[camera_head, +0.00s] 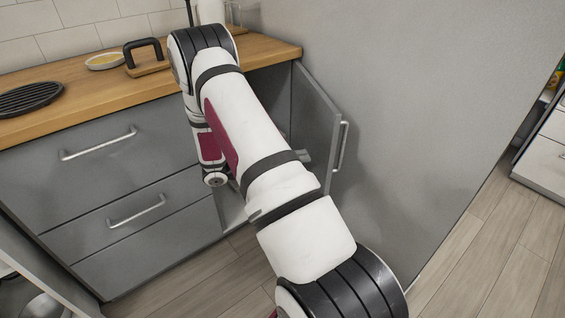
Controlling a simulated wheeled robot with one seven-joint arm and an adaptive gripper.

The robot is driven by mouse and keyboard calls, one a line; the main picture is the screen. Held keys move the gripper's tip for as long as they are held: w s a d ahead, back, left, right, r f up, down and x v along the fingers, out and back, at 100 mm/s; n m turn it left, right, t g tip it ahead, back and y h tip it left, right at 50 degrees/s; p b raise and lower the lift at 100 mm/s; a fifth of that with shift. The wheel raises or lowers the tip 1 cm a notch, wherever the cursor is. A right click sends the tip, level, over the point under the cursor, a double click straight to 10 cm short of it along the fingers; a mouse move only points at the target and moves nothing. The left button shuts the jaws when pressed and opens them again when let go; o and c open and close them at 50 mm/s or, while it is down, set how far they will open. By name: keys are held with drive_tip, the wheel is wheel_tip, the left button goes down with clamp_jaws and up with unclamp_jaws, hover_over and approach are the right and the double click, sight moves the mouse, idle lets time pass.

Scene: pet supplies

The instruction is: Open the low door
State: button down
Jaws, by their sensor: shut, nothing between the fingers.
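The low door (318,125) is a grey cabinet door under the right end of the wooden counter. It stands swung outward, hinged on its right side beside the tall grey panel. Its silver bar handle (342,147) is on the face turned right. My white arm crosses in front of the cabinet opening and hides much of it. The grey tip of my gripper (304,156) shows past the arm, close to the inner face of the door. I cannot tell whether it touches. The gripper is shut and empty; the rest is hidden behind my arm.
Grey drawers (100,150) with silver handles are left of the opening. A tall grey panel (420,90) stands right of the door. Wood floor (480,260) is clear at right.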

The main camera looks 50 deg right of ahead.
sight(326, 154)
drive_tip(key=shift+b+x, duration=0.4)
drive_tip(key=shift+x, duration=2)
drive_tip(key=shift+s+d+r+p, duration=0.1)
drive_tip(key=shift+s+d+p, duration=0.25)
drive_tip(key=shift+d+p, duration=0.1)
drive_tip(key=s+d+n+t+p, duration=0.1)
drive_tip(key=d, duration=0.1)
drive_tip(key=s+d+t+h+p, duration=0.1)
drive_tip(key=s+d+p, duration=0.1)
drive_tip(key=shift+s+n+h, duration=0.3)
drive_tip(key=shift+n, duration=0.1)
drive_tip(key=s+p+v, duration=0.1)
drive_tip(key=p+v, duration=0.1)
drive_tip(key=v, duration=1.2)
drive_tip(key=shift+a, duration=0.3)
drive_tip(key=shift+w, duration=0.1)
